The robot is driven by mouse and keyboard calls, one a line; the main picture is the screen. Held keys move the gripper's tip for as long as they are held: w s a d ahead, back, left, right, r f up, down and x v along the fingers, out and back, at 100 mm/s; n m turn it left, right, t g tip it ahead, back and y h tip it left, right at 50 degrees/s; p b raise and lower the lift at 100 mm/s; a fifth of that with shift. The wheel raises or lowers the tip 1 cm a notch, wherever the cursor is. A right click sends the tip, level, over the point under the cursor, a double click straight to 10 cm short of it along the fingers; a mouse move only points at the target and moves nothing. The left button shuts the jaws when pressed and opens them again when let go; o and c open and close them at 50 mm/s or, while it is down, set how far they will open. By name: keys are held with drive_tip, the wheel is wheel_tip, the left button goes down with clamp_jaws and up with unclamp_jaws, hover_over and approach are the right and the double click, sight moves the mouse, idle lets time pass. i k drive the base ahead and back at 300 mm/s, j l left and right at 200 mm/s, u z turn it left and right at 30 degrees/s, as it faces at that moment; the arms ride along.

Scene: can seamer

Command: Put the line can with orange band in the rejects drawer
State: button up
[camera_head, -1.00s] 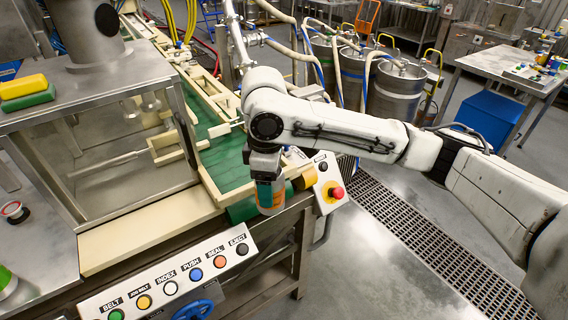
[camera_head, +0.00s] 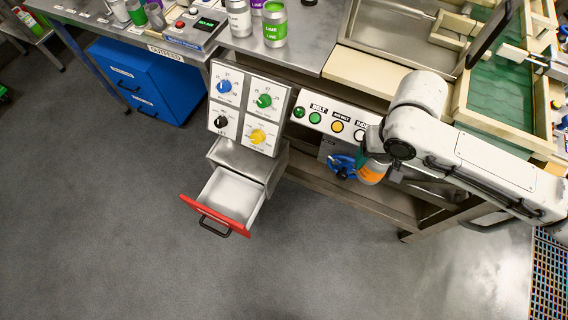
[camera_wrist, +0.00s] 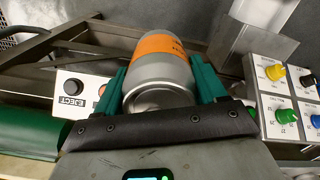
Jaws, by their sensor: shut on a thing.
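The silver can with the orange band (camera_wrist: 160,66) lies between the two green fingers of my gripper (camera_wrist: 165,85), which is shut on it. In the head view the can (camera_head: 372,172) shows below my arm's end, in front of the button panel, and my gripper (camera_head: 378,160) is partly hidden by the arm. A drawer with a red front (camera_head: 216,216) stands pulled open below the dial panel, to the left of my gripper. Its grey inside (camera_head: 232,194) looks empty. The can is held apart from the drawer.
The dial panel (camera_head: 248,108) stands above the drawer. A blue cabinet (camera_head: 150,80) is at the left. The floor before the drawer is clear.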

sight(233, 200)
drive_tip(key=i+u, duration=0.1)
drive_tip(key=u, duration=0.4)
drive_tip(key=i+u, duration=0.1)
drive_tip(key=u, duration=0.4)
drive_tip(key=i+u, duration=0.1)
drive_tip(key=u, duration=0.4)
drive_tip(key=i+l+u, duration=0.1)
drive_tip(key=i+l, duration=0.1)
drive_tip(key=l, duration=0.05)
